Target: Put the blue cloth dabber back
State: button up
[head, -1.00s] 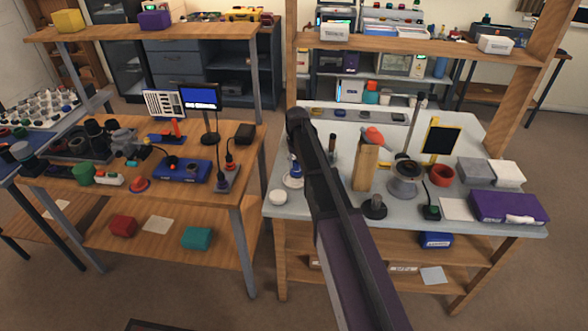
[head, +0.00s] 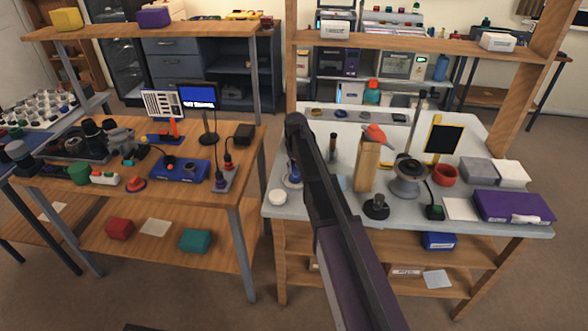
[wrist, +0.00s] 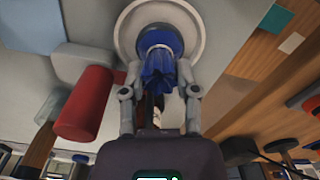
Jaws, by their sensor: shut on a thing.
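The blue cloth dabber (wrist: 160,64) is between the two fingers of my gripper (wrist: 160,92) in the wrist view, with the fingers closed on its sides. Its blue head is over a round white dish (wrist: 123,30); I cannot tell whether it touches the dish. In the head view the dabber (head: 293,172) shows as a small blue shape at the left part of the grey-topped bench, with the pale dish (head: 291,184) under it. My arm hides the gripper there.
In the wrist view a red cylinder (wrist: 85,103) lies close left of my gripper. In the head view a white round piece (head: 277,197) is near the bench's front left corner. A wooden block (head: 367,167) and a black-based stand (head: 376,207) are right of my arm.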

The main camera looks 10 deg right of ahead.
jog(key=shift+f, duration=0.15)
jog(key=o, duration=1)
jog(key=shift+r, duration=0.2)
notch_tip(320, 180, up, 12)
jog(key=p, duration=1.2)
jog(key=s, duration=2.9)
jog(key=shift+s+a, duration=0.2)
jog(key=shift+a, duration=0.1)
